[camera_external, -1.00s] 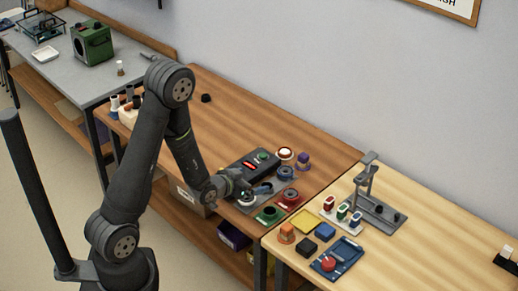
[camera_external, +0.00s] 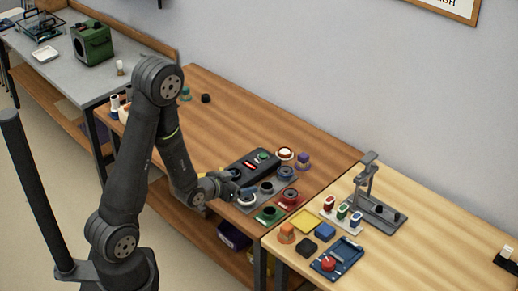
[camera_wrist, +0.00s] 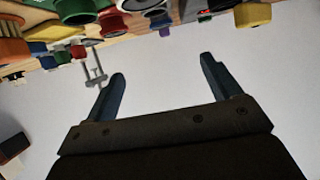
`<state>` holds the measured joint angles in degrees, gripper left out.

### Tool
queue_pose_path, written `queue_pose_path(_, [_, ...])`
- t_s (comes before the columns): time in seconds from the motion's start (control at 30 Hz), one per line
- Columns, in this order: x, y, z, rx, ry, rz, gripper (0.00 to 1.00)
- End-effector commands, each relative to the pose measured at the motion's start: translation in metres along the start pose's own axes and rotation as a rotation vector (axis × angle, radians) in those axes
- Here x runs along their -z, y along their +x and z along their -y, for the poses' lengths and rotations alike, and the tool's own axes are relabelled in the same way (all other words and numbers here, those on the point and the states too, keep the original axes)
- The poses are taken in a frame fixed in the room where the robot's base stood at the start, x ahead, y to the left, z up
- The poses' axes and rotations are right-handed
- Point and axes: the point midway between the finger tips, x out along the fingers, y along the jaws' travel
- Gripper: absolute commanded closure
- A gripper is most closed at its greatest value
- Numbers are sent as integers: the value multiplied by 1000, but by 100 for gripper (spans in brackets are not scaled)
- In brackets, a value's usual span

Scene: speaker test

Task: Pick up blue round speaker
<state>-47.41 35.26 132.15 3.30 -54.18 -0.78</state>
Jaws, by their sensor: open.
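A blue-grey round part (camera_external: 286,173), which looks like the blue round speaker, sits at the back right end of the grey plate on the brown table. Which round part in the wrist view is the same one is unclear; a bluish one (camera_wrist: 160,19) shows near the top edge. My gripper (camera_external: 230,184) is at the left front of the plate, apart from the blue-grey part. In the wrist view my gripper (camera_wrist: 162,69) has its two fingers wide apart with nothing between them.
A black box with a red display (camera_external: 252,166) stands behind the plate. Green (camera_external: 270,214) and red (camera_external: 290,197) bases with round parts lie in front and right. A grey stand (camera_external: 368,195) is on the lighter table. The brown table's left half is mostly clear.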

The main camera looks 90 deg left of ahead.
Motion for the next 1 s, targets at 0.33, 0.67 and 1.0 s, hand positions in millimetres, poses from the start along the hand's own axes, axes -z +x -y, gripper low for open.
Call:
queue_pose_path(0.33, [0,6,0,1,-14,10,20])
queue_pose_path(0.67, [15,93,6,55,-337,224,20])
queue_pose_path(1.0, [47,158,8,194,-692,453,20])
